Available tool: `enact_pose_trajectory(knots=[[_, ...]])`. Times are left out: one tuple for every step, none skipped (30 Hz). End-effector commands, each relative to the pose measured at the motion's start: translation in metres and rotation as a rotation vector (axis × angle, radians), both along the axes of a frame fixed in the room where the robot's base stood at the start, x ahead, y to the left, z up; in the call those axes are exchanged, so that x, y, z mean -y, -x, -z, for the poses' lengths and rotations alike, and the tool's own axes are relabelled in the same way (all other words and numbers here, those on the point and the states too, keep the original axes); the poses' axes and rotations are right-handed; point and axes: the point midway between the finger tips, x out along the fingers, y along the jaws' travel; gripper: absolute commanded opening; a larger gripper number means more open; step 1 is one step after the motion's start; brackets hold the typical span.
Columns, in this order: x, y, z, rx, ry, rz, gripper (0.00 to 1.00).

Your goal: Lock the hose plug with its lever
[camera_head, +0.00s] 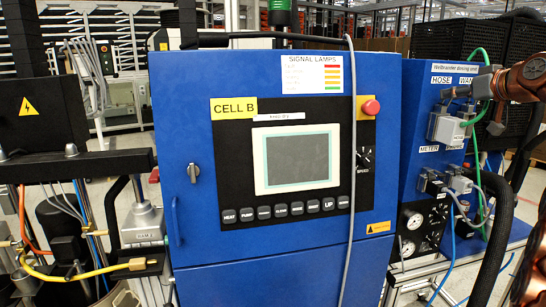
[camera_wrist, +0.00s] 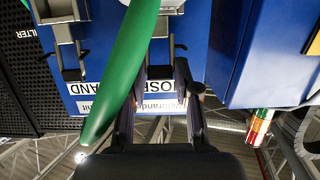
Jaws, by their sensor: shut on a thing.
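The grey hose plug housing (camera_head: 446,129) sits on the side of the blue dosing unit, below the HOSE label (camera_head: 441,79). My gripper (camera_head: 452,92) reaches in from the right at the top of this housing. In the wrist view my gripper (camera_wrist: 164,73) has its dark fingers close around a thin grey part, which looks like the lever (camera_wrist: 172,46). The exact contact is mostly hidden. A green hose (camera_wrist: 128,65) crosses in front of the left finger and covers part of the plug area. Whether the lever is fully down cannot be told.
A second grey socket with a bracket (camera_wrist: 60,32) is beside it. Metering connectors (camera_head: 432,182) and gauges (camera_head: 412,220) are below. The blue CELL B cabinet (camera_head: 205,120) stands to the left. A thick black hose (camera_head: 497,235) hangs at the right.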

Motion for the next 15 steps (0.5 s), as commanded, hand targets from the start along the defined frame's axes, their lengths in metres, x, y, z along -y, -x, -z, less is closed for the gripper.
enact_pose_trajectory(knots=[[-0.0005,0.0001,0.0022,0.008,-0.001,0.0,0.17],[-0.0006,0.0002,0.0025,0.012,-0.002,-0.001,0.17],[-0.0007,0.0004,0.0025,0.017,-0.003,-0.001,0.17],[-0.0008,0.0005,0.0026,0.021,-0.004,-0.001,0.17],[-0.0009,0.0005,0.0028,0.024,-0.005,-0.002,0.17],[-0.0011,0.0007,0.003,0.029,-0.006,-0.002,0.17],[-0.0011,0.0009,0.0032,0.033,-0.007,-0.002,0.17],[-0.0012,0.0009,0.0033,0.036,-0.008,-0.002,0.17],[-0.0013,0.0011,0.0035,0.041,-0.009,-0.003,0.17],[-0.0012,0.0013,0.0037,0.045,-0.01,-0.003,0.17],[-0.0012,0.0015,0.0039,0.049,-0.011,-0.003,0.17],[-0.0012,0.0016,0.0042,0.053,-0.012,-0.003,0.17],[-0.0011,0.0019,0.0043,0.057,-0.013,-0.003,0.17],[-0.001,0.0019,0.0046,0.06,-0.014,-0.002,0.17],[-0.0008,0.0022,0.0049,0.065,-0.015,-0.002,0.17]])
